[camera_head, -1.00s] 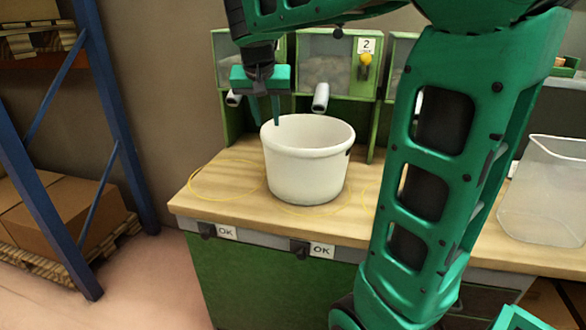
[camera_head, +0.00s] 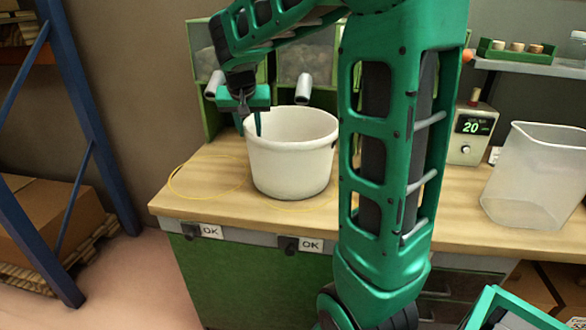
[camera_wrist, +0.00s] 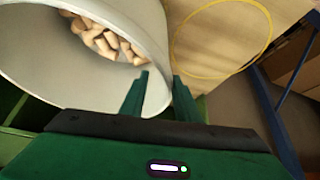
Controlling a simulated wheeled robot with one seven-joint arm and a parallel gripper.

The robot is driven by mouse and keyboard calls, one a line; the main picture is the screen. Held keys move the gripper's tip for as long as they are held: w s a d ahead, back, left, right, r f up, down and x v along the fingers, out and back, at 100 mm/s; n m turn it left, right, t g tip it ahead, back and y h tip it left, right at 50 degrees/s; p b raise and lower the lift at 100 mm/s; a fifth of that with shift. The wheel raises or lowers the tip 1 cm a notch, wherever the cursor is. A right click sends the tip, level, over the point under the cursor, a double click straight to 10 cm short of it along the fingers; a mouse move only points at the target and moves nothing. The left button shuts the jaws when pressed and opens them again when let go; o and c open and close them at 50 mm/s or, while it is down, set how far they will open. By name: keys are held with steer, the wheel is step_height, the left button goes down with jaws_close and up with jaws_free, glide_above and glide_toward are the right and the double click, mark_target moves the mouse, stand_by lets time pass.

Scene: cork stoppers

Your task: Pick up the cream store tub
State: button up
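The cream store tub (camera_head: 292,170) stands upright on the wooden bench top, in the middle of the head view. In the wrist view the tub (camera_wrist: 60,90) fills the upper left, with several corks (camera_wrist: 103,40) at its bottom. My gripper (camera_head: 249,133) points down at the left side of the tub's rim. Its fingers are apart, one left of the rim and one overlapping the tub opening. In the wrist view, pale tub wall shows between the open fingers (camera_wrist: 160,85). Whether either finger touches the wall cannot be told.
A yellow ring (camera_head: 207,176) is marked on the bench left of the tub. A clear empty bin (camera_head: 535,180) stands at the right, near a box with a display reading 20 (camera_head: 470,130). Green dispensers with spouts (camera_head: 303,88) stand behind the tub. A blue rack post (camera_head: 90,120) rises at the left.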

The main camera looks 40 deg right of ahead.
steer(key=shift+w+d+f, duration=0.15)
steer(key=shift+d+f, duration=0.05)
steer(key=shift+f, duration=0.3)
jaws_close()
stand_by(1.1)
